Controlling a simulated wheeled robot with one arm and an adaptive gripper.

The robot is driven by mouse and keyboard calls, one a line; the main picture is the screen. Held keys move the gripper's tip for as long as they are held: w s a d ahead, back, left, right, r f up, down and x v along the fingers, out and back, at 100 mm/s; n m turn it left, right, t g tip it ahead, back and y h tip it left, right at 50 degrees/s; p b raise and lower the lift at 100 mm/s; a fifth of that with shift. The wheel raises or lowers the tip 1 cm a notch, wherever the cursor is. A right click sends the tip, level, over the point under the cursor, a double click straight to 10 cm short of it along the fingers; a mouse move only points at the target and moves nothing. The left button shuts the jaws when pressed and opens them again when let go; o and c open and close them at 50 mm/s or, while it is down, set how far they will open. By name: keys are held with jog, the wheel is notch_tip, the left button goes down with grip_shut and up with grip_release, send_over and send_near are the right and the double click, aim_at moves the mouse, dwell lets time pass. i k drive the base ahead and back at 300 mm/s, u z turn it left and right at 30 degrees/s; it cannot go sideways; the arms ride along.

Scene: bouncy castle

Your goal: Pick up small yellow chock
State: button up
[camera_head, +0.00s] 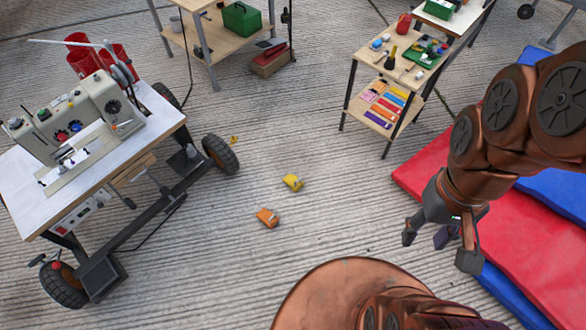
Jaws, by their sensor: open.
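A yellow block-shaped chock (292,182) lies on the grey ribbed floor near the middle of the head view. An orange chock (267,217) lies a little below and left of it. My gripper (440,244) hangs at the right, fingers pointing down, open and empty. It is well to the right of the chocks and touches none of them.
A wheeled sewing-machine cart (150,112) stands at the left. A small craft table (367,54) stands at the upper right, and a wooden shelf table (215,38) at the top. Red and blue mats (425,163) lie at the right. The floor around the chocks is clear.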

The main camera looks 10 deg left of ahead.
aim_at(292, 178)
jog(key=u, duration=0.65)
jog(key=i, duration=0.95)
jog(key=u, duration=0.8)
